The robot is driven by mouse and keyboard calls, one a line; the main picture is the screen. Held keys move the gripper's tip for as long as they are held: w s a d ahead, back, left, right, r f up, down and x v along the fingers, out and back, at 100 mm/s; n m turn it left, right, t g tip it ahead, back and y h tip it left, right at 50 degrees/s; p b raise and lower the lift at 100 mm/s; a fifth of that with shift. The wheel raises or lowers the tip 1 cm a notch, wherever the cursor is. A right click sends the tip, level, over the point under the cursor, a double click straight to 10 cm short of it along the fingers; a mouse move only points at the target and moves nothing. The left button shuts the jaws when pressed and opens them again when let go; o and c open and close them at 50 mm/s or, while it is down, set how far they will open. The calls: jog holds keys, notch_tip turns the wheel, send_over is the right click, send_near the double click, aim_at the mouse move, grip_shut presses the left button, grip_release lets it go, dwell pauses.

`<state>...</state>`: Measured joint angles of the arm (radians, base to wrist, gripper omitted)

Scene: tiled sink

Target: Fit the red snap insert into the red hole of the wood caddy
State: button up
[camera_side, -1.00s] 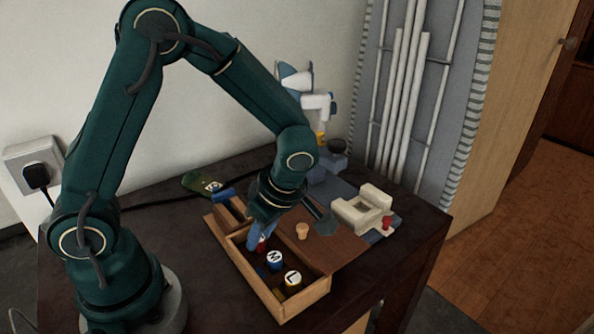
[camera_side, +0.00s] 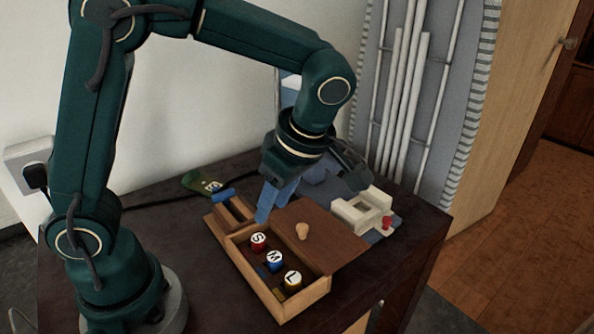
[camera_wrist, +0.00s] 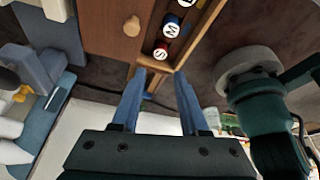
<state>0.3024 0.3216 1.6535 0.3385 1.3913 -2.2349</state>
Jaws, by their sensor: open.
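The red snap insert (camera_side: 258,242), with a white top marked S, stands in the long open compartment of the wood caddy (camera_side: 306,300). It is in line with the blue M insert (camera_side: 274,261) and the yellow L insert (camera_side: 292,281). The red hole is not visible, and I cannot tell how deep the insert sits. My gripper (camera_side: 273,208) is above the caddy's back part, with blue fingers apart and empty. In the wrist view, the red insert (camera_wrist: 161,53) is beyond the spread fingertips (camera_wrist: 160,76), clear of them.
A wooden lid panel with a round knob (camera_side: 302,231) covers the caddy's right side. A cream block fixture (camera_side: 362,210) with a red knob (camera_side: 387,222) stands to the right. A dark green item (camera_side: 203,184) lies behind the caddy. The dark tabletop at front left is clear.

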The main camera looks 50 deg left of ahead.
jog(key=s+r+m+t+h, duration=0.4)
jog(key=s+m+t, duration=0.2)
jog(key=m, duration=1.5)
jog(key=shift+s+t, duration=0.4)
jog(key=shift+s, duration=0.25)
